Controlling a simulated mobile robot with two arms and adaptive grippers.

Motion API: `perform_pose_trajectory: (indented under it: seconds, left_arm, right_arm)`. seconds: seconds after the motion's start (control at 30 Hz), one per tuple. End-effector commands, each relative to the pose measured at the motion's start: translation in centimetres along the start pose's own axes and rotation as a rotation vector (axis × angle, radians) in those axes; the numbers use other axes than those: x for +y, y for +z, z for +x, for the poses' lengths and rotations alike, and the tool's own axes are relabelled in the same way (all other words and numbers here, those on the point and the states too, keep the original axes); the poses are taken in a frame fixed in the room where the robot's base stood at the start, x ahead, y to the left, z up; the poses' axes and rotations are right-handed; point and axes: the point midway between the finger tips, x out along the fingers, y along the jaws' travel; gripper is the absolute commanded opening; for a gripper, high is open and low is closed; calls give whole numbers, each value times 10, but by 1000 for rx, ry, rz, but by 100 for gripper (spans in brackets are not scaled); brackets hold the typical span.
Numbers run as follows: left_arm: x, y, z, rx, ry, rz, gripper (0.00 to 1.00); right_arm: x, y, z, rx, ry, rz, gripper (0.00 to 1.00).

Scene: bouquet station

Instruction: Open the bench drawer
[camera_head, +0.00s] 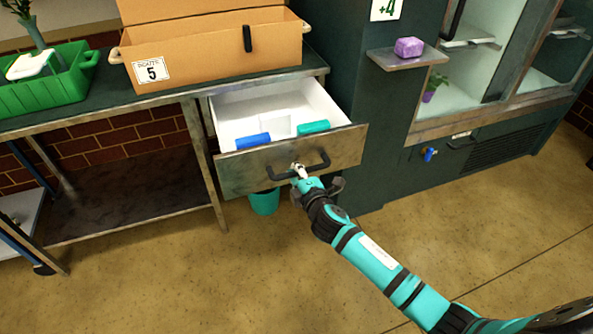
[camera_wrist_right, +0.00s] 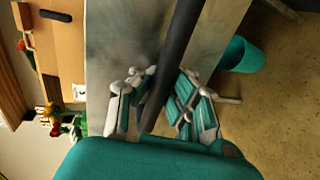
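The bench drawer (camera_head: 230,166) is pulled out from under the bench, and its white inside shows. A blue roll (camera_head: 252,140) and a teal roll (camera_head: 313,127) lie in it near the front. The dark bar handle (camera_head: 283,177) is on the metal drawer front. My right gripper (camera_head: 298,170) is at the handle from the front. In the right wrist view the handle bar (camera_wrist_right: 178,60) runs between the two fingers of my right gripper (camera_wrist_right: 162,92), which are closed around it. My left gripper is in neither view.
A cardboard box (camera_head: 205,50) and a green crate (camera_head: 45,85) stand on the bench. A teal bucket (camera_head: 264,202) is on the floor below the drawer. A dark cabinet with a small shelf (camera_head: 405,60) stands right of the drawer. The floor in front is clear.

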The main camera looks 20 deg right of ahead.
Motion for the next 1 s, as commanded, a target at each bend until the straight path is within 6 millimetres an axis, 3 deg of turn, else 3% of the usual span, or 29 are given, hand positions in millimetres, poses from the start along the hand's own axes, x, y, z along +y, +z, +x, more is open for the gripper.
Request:
perform_pose_trajectory:
  seconds: [0.1, 0.4, 0.77, 1.0]
  left_arm:
    - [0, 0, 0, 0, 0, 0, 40]
    - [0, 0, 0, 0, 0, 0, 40]
    - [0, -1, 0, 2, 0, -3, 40]
    - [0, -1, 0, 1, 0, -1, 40]
  right_arm:
    - [3, 1, 0, -1, 5, 0, 0]
    - [2, 0, 0, -1, 3, 0, 40]
    - [0, 0, -6, 0, 1, 0, 40]
    - [-1, 0, -51, 2, -1, -1, 40]
